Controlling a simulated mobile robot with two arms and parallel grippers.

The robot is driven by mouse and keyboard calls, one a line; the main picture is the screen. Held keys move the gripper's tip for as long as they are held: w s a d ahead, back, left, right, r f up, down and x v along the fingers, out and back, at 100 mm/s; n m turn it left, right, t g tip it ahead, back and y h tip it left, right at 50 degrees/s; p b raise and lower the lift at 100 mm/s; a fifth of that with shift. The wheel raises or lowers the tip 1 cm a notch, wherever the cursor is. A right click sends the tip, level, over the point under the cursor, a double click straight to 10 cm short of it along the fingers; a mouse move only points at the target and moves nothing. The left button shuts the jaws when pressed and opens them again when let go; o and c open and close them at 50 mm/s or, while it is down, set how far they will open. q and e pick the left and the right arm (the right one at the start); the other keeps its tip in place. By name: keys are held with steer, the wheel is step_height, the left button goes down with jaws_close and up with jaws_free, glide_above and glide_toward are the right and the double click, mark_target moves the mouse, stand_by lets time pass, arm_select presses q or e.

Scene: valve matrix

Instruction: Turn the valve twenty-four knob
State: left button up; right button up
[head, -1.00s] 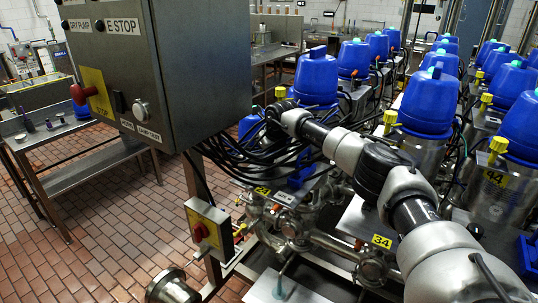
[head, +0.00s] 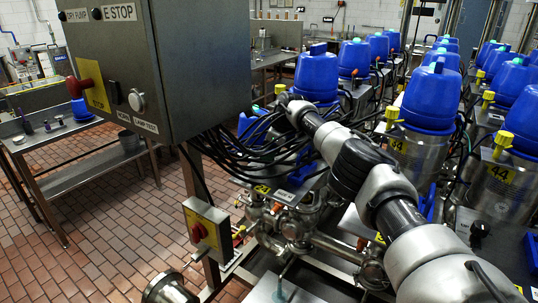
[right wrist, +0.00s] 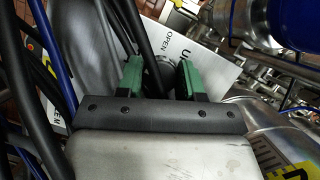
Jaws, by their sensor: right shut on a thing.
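My right arm reaches from the lower right of the head view to the cables by the nearest blue-capped valve (head: 317,78). Its gripper (head: 284,103) is small there and its fingers cannot be made out. A yellow number tag (head: 262,189), partly covered, sits below the cables. In the right wrist view my right gripper (right wrist: 159,78) has its two green fingers on either side of a dark rounded knob (right wrist: 158,70), shut on it. A white plate (right wrist: 190,45) lettered OPEN lies behind the knob. The knob's number cannot be read. My left gripper is not in view.
A grey control box (head: 200,60) with a red switch hangs left of the arm. Black cables (head: 250,140) crowd the gripper. Several blue-capped valves stand to the right, with tags 34 and 44. A steel table (head: 90,160) and open tiled floor are at left.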

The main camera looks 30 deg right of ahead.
steer(key=shift+r+n, duration=0.15)
steer(key=shift+n, duration=0.45)
steer(key=o, duration=0.9)
